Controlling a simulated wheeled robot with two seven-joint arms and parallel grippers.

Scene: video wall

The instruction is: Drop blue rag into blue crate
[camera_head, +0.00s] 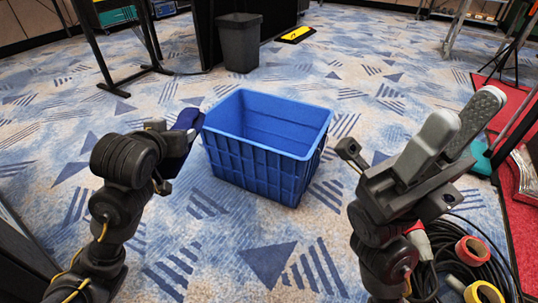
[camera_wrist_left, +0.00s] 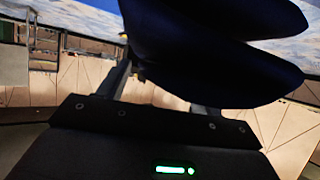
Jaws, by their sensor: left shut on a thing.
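The blue crate (camera_head: 258,150) stands upright on the carpet in the middle of the head view, and the part of its inside that shows is empty. The blue rag (camera_head: 187,121) is dark blue and is held by my left gripper (camera_head: 170,140), just left of the crate's near left side. I cannot tell whether the rag touches the rim. In the left wrist view the rag (camera_wrist_left: 215,50) fills the upper right and hides most of the fingers. My right gripper (camera_head: 462,122) is raised at the right, away from the crate; its fingers are close together and nothing shows between them.
A dark bin (camera_head: 240,43) stands behind the crate. A black stand (camera_head: 110,70) is at upper left. Carpet in front of the crate is clear.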

